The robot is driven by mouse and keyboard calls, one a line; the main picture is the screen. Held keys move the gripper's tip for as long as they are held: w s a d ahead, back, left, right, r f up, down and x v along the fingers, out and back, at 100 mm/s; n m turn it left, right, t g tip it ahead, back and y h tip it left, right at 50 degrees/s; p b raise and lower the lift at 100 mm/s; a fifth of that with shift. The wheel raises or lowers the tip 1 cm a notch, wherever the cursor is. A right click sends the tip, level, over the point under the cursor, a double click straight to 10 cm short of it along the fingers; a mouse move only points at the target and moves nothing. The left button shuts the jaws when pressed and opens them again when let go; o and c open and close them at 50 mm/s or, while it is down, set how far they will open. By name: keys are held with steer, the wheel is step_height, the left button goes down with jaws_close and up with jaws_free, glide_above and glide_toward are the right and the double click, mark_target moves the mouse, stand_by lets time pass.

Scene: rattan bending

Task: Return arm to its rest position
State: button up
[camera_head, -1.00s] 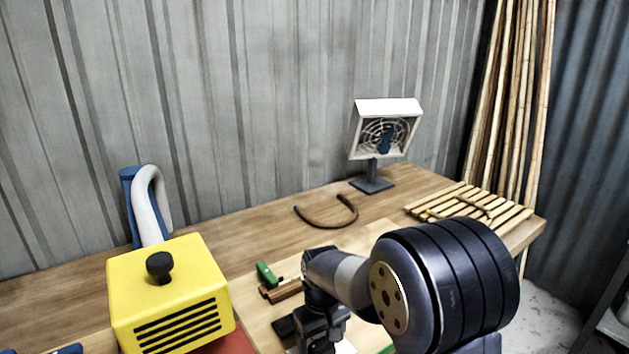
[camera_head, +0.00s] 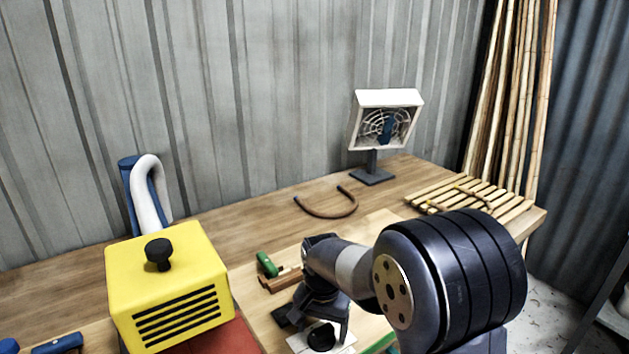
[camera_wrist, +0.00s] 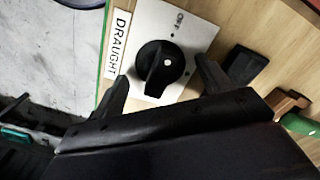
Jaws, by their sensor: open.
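My gripper (camera_head: 312,312) is open and empty over the bench at the lower middle of the head view. In the wrist view its two fingers (camera_wrist: 163,80) stand apart, one at each side of a black rotary knob (camera_wrist: 160,68). The knob sits on a white plate (camera_wrist: 185,25) marked "OFF", beside a label reading "DRAUGHT". The knob also shows in the head view (camera_head: 321,337), just below the gripper. I cannot tell the exact gap between fingers and knob. My arm reaches in from the lower right.
A yellow machine (camera_head: 165,285) with a black knob stands at left. A curved rattan piece (camera_head: 326,212) lies near a fan (camera_head: 385,125). A slatted rack (camera_head: 470,198) is at right. A green-handled tool (camera_head: 266,265) lies left of my gripper. Bench between is mostly clear.

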steer(key=m+b, duration=0.1)
steer(key=m, duration=0.6)
steer(key=shift+r+m, duration=0.15)
steer(key=shift+m, duration=0.15)
steer(key=shift+r, duration=1.15)
